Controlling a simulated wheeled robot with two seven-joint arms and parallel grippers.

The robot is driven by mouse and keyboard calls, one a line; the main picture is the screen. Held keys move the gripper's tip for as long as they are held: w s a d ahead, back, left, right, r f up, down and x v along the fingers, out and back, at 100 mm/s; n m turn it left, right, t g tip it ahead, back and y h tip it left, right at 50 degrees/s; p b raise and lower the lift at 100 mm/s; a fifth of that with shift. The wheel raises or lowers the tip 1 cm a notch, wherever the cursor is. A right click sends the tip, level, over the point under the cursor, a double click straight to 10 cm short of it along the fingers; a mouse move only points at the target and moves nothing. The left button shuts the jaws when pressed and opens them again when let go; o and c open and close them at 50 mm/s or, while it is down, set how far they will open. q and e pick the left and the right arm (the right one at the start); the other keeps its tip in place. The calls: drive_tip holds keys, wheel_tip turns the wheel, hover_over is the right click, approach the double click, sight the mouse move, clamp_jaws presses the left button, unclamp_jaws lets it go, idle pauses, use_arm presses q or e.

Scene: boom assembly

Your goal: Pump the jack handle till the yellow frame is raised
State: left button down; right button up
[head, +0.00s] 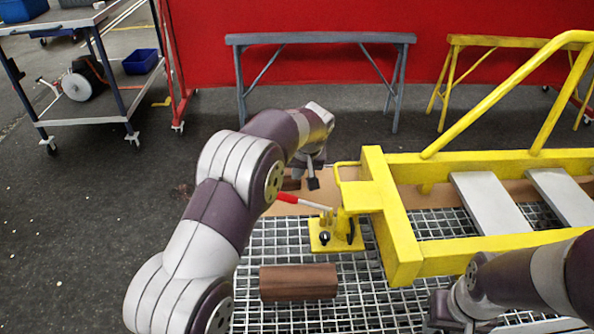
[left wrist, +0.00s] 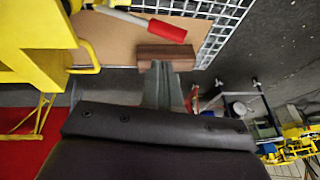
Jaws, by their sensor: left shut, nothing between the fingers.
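The yellow frame (head: 399,235) lies over the grating at the right, its near-left end by the yellow jack (head: 322,243). The jack handle (head: 305,203) is a pale rod with a red grip, sloping up slightly to the left. In the left wrist view the red grip (left wrist: 166,31) lies apart from my fingers. My left gripper (head: 313,183) is beyond the handle, fingers pointing down; its fingers (left wrist: 163,84) are shut and empty. My right gripper (head: 450,312) is low at the right, mostly hidden by its arm, so its jaws are unclear.
A brown wooden block (head: 298,282) lies on the grating (head: 262,240) in front of the jack. Another block (left wrist: 166,56) lies on the brown board near my left fingertips. A grey trestle (head: 320,38) and a cart (head: 90,122) stand behind. Dark floor at left is clear.

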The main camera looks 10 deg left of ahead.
sight(284, 195)
use_arm(q)
drive_tip(key=x, duration=0.9)
drive_tip(key=shift+s+a+f, duration=0.15)
drive_tip(key=shift+s+a, duration=0.2)
drive_tip(key=shift+a, duration=0.05)
drive_tip(key=shift+a+f, duration=0.15)
drive_tip(key=shift+f, duration=0.15)
drive_tip(key=shift+a, duration=0.1)
drive_tip(key=shift+s+a+f+h, duration=0.1)
drive_tip(key=shift+a+f+h, duration=0.2)
drive_tip(key=shift+f+h, duration=0.15)
drive_tip(key=shift+h, duration=0.35)
drive_tip(key=shift+s+a+f+b, duration=0.15)
drive_tip(key=shift+a+f+b, duration=0.45)
drive_tip(key=shift+f, duration=0.9)
drive_tip(key=shift+s+a+f+b, duration=0.15)
drive_tip(key=shift+a+f+b, duration=0.4)
drive_tip(key=shift+f, duration=0.9)
drive_tip(key=shift+s+a+f+b, duration=0.15)
drive_tip(key=shift+a+f+b, duration=0.45)
drive_tip(key=shift+f, duration=0.9)
drive_tip(key=shift+d+f, duration=0.15)
drive_tip(key=shift+s+f, duration=0.1)
drive_tip(key=shift+s, duration=0.05)
